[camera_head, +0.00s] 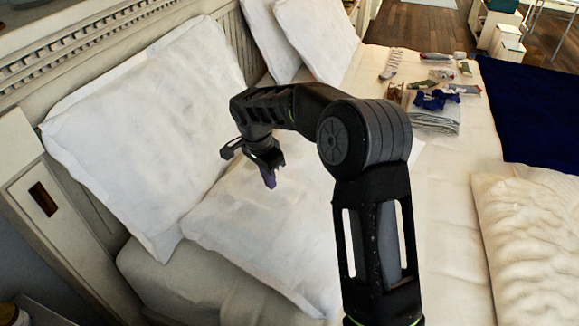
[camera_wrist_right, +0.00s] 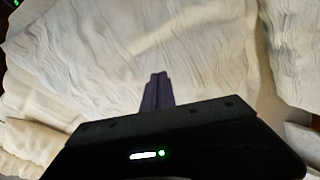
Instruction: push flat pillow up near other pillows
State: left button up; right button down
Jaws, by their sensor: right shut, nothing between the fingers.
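The flat pillow (camera_head: 270,225) is white and lies on the bed, with its upper edge close to the propped pillow. A large white pillow (camera_head: 150,125) leans upright against the headboard. More white pillows (camera_head: 300,38) lean further back along the headboard. My right gripper (camera_head: 269,182) is shut and empty, its fingertips pointing down over the upper part of the flat pillow. In the right wrist view the shut purple fingers (camera_wrist_right: 158,90) are over wrinkled white cloth (camera_wrist_right: 90,70). I cannot tell whether they touch it. My arm hides the flat pillow's right part. My left gripper is out of view.
The wooden headboard (camera_head: 100,45) runs behind the pillows. Small items and folded clothes (camera_head: 435,122) lie at the bed's far side. A dark blue cloth (camera_head: 530,110) and a crumpled cream blanket (camera_head: 530,235) lie at the right. The white sheet between is clear.

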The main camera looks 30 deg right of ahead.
aim_at(302, 170)
jog(key=d+p, duration=0.1)
jog(key=d, duration=0.3)
jog(key=w+d+p, duration=0.1)
jog(key=d, duration=0.3)
jog(key=w+d+p, duration=0.1)
jog(key=d+p, duration=0.1)
jog(key=d, duration=0.1)
jog(key=shift+d+r, duration=0.1)
jog(key=shift+d, duration=0.3)
jog(key=shift+a+f+p, duration=0.1)
jog(key=shift+f+p, duration=0.3)
jog(key=shift+f+b, duration=0.55)
jog(key=shift+b, duration=0.15)
jog(key=shift+a, duration=0.1)
